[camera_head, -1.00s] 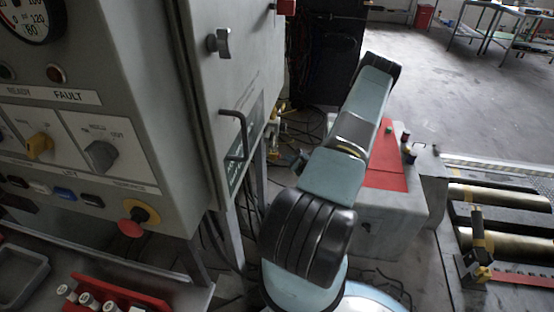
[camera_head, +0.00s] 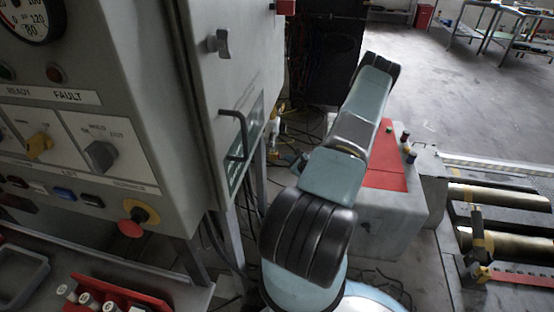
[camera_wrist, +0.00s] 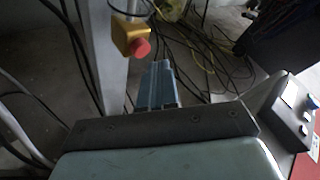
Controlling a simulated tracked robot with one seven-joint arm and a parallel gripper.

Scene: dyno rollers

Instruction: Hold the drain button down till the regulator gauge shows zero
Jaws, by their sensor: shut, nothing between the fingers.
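In the wrist view my gripper (camera_wrist: 161,70) is shut and empty, with its pale blue fingers together over a floor with dark cables. Part of a grey box with buttons also shows at the right of the wrist view (camera_wrist: 290,100). No label marks the drain button. A round dial gauge (camera_head: 28,15) shows partly at top left; I cannot tell whether it is the regulator's.
A grey control cabinet (camera_head: 155,70) with knobs and a red stop button (camera_head: 132,222) fills the left. A yellow box with a red button (camera_wrist: 133,42) is on a post beyond my gripper. Rollers (camera_head: 500,197) lie at right. Open floor lies at top right.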

